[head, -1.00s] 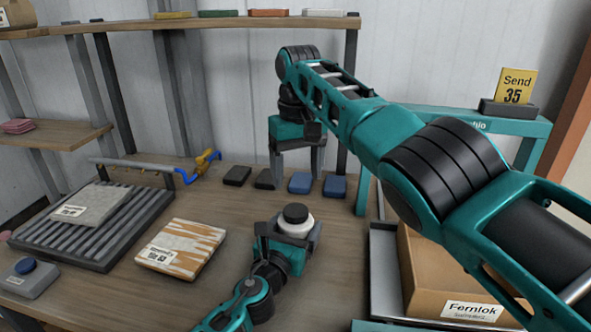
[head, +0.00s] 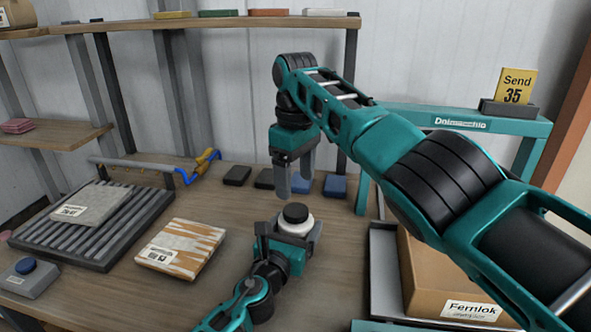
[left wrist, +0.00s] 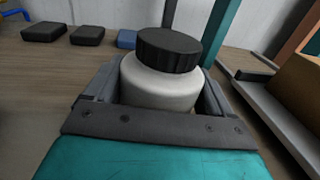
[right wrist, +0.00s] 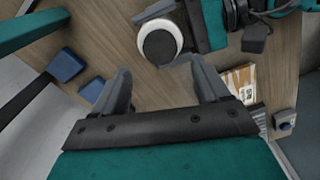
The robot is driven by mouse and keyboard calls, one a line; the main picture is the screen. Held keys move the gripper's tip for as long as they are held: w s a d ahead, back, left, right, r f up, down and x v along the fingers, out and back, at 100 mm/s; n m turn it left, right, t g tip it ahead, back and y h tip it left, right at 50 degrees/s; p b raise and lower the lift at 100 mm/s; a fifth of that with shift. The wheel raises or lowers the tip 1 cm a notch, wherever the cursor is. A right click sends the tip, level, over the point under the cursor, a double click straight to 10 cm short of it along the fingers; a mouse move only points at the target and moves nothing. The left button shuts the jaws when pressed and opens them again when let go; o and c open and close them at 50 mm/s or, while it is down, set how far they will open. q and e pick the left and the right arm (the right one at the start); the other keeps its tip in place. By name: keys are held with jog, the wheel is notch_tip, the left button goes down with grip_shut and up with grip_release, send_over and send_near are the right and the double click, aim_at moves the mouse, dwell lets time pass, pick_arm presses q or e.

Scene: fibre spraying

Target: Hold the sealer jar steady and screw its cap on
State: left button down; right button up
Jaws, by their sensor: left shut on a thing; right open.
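The sealer jar (head: 296,226) is white and stands upright on the bench; it also shows in the left wrist view (left wrist: 158,88). Its black ribbed cap (head: 295,212) sits on top of the jar, as the left wrist view (left wrist: 168,48) shows; whether it is threaded tight I cannot tell. My left gripper (head: 288,240) is shut around the jar's body from the near side, below the cap. My right gripper (head: 294,188) is open and empty, pointing down above and slightly behind the cap. In the right wrist view the cap (right wrist: 160,46) lies beyond the open fingers.
Several dark and blue blocks (head: 335,185) lie behind the jar. A patterned slab (head: 181,249) and a ribbed grey rack (head: 90,235) lie to the left. A cardboard box (head: 450,270) stands at the right. Bare bench lies between slab and jar.

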aim_at(296, 210)
notch_tip(296, 210, down, 7)
jog(key=shift+r, duration=0.1)
dwell(0.4)
jog(key=c, duration=1.1)
jog(key=m, duration=0.4)
jog(key=shift+m, duration=0.4)
jog(key=o, duration=1.3)
jog(key=shift+c, duration=0.2)
notch_tip(296, 210, up, 12)
jog(key=shift+s, duration=0.1)
